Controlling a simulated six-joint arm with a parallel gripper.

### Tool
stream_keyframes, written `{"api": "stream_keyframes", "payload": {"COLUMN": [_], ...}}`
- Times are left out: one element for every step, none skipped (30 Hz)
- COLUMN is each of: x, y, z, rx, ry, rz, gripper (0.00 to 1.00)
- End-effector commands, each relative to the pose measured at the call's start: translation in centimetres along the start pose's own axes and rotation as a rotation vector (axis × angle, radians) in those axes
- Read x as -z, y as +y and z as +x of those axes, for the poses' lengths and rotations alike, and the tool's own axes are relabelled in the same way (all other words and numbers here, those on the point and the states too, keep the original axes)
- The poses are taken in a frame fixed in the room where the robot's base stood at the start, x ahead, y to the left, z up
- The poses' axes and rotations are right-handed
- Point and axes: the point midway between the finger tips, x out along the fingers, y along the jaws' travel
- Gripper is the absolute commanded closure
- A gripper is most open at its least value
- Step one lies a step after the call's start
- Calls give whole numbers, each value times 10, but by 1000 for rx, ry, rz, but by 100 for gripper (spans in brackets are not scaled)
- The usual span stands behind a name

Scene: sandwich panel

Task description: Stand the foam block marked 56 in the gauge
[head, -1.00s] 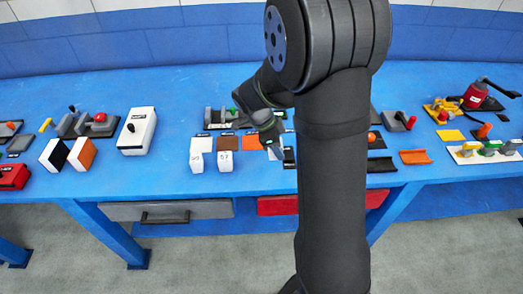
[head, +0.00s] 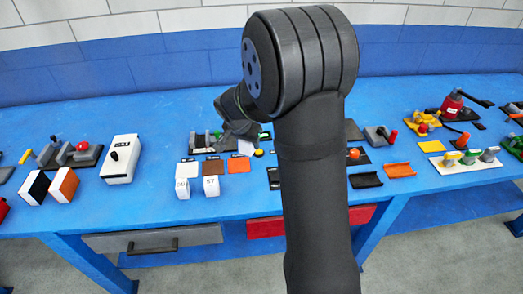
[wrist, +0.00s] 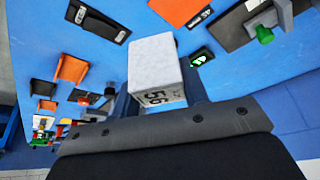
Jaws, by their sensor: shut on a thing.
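The white foam block (wrist: 157,70), with a dark 56 on its near face, is between my gripper's fingers (wrist: 165,105) in the wrist view. In the head view my gripper (head: 243,133) is above the middle of the table, and the white block (head: 246,147) shows just below it. The gripper is shut on the block, clear of the other white blocks. A grey fixture with uprights (head: 205,141), likely the gauge, stands at the back, left of the gripper; the arm partly hides this area.
Two white numbered blocks (head: 182,188) (head: 211,185) stand at the front. White, brown and orange flat pads (head: 212,167) lie behind them. A white switch box (head: 121,158) stands to the left. Orange and black trays (head: 398,170) lie to the right.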

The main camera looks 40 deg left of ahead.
Motion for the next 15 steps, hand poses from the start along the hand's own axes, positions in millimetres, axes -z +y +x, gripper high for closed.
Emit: {"api": "stream_keyframes", "payload": {"x": [3,4,6,7,8,10,11,12,13,14,15,16,18,18,19], "y": [-8,-13,-19,-23,-27,-33,-37,-41,-46,-50,-54,-59,-62,-66,-71], "z": [2,2,4,4,5,6,6,7,8,8,9,9,10,10,11], "rx": [25,39,59,74,88,106,120,134,150,163,176,193,205,218,234], "ry": [0,0,0,0,-1,-1,0,0,-2,-1,-1,-1,-1,0,-1], "rz": [-55,-90,-138,-173,-206,-250,-283,-315,-357,-388,-418,-459,-488,-519,-558], "gripper": [82,82,82,82,82,82,82,82,82,82,82,82,82,82,82]}}
